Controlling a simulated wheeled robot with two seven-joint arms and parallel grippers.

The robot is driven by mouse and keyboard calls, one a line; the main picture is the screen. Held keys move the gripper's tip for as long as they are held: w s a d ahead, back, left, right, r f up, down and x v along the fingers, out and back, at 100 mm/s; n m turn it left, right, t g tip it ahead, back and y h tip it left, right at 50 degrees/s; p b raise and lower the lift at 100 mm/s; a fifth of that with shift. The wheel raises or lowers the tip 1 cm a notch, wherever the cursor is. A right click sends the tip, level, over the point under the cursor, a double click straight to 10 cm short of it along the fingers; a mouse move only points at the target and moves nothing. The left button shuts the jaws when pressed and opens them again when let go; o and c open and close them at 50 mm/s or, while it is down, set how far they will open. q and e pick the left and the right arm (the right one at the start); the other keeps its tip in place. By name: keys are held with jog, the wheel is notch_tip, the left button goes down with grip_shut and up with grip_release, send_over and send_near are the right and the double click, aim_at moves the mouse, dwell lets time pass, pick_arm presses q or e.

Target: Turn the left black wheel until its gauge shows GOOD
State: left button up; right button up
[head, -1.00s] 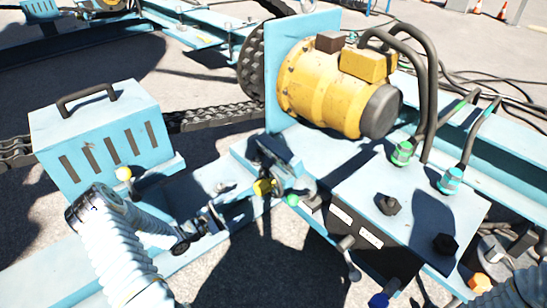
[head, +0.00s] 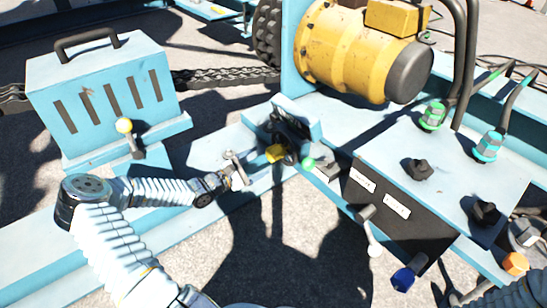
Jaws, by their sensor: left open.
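Two black knob-like wheels stand on the light blue top of the control box (head: 455,173). The left black wheel (head: 418,168) is nearer the motor, and the right black wheel (head: 486,213) is nearer the box's right corner. Two small white label-like plates sit on the dark front panel, a left plate (head: 362,182) and a right plate (head: 396,206); I cannot read them or tell whether they are gauges. My left gripper (head: 238,168) is open and empty, left of the box and well apart from the left wheel. My right gripper is not in view.
A yellow motor (head: 350,48) stands behind the box. Hoses rise from the green fitting (head: 433,116) and teal fitting (head: 488,146). A vented blue housing (head: 95,95) is at left.

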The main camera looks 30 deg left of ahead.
aim_at(269, 156)
pick_arm(q)
jog(key=b+x, duration=0.1)
jog(key=x, duration=0.6)
jog(key=shift+w+d, duration=0.1)
jog(key=shift+w, duration=0.15)
jog(key=c, duration=1.4)
